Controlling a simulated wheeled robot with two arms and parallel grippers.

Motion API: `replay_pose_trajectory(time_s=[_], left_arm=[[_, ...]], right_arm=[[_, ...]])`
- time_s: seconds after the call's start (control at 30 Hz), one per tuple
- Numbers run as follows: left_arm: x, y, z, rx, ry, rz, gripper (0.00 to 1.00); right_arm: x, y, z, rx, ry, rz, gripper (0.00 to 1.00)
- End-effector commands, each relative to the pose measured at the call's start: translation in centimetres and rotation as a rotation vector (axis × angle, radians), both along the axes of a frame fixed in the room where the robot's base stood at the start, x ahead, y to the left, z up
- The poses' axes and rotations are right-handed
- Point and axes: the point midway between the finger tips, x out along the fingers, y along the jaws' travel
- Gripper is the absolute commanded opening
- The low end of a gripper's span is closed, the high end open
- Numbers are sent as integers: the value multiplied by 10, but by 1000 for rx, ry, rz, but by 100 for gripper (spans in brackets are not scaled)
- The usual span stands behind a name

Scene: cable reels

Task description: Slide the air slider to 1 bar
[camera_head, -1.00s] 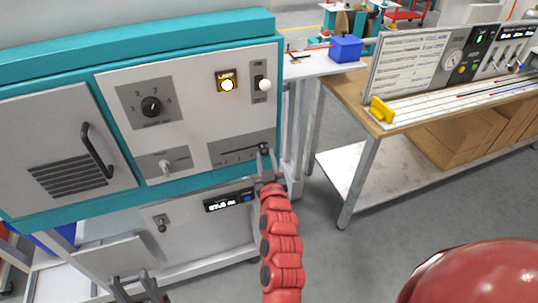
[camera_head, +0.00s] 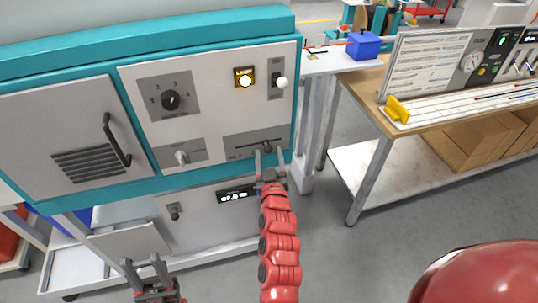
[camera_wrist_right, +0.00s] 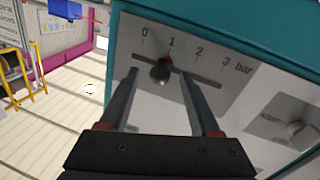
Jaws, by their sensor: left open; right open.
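The air slider's dark round knob (camera_wrist_right: 161,73) sits on a slot in a grey plate (camera_wrist_right: 205,85) marked 0 to 3 bar in the right wrist view. The knob appears near the 1 mark. In the head view the knob (camera_head: 267,148) is on the cabinet's lower right panel. My right gripper (camera_wrist_right: 158,73) is open, with one finger on each side of the knob. It also shows in the head view (camera_head: 270,155). I cannot tell whether a finger touches the knob. My left gripper (camera_head: 147,265) is open and empty, low in front of the cabinet.
The cabinet front also has a rotary dial (camera_head: 171,100), a lit lamp (camera_head: 245,80), a white-knobbed switch (camera_head: 281,82), a grey lever (camera_head: 182,157) and a door handle (camera_head: 116,140). A workbench (camera_head: 392,128) stands at right, with clear floor before it.

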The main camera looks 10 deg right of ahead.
Motion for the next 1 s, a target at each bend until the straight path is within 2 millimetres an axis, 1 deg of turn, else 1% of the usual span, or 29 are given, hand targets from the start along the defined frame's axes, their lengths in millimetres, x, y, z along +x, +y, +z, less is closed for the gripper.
replay_pose_trajectory(time_s=[0.07, 0.17, 0.27, 0.6, 0.7, 0.83, 1.0], left_arm=[[0, 0, 6, 0, 0, 0, 50], [0, 0, 16, 0, 0, 0, 50], [0, 0, 30, 0, 0, 0, 50], [0, 0, 82, 0, 0, 0, 50], [0, 0, 93, 0, 0, 0, 50], [0, 0, 101, 0, 0, 0, 50], [0, 0, 104, 0, 0, 0, 50]], right_arm=[[-6, 2, 1, 1, 3, 1, 64], [-20, 5, 3, 1, 4, 3, 64], [-42, 8, 5, 0, 5, 2, 64], [-125, 21, 6, -1, 8, 4, 64], [-144, 24, 5, 1, 7, 3, 64], [-162, 27, 1, 1, 7, 3, 64], [-170, 28, 1, 0, 0, 1, 64]])
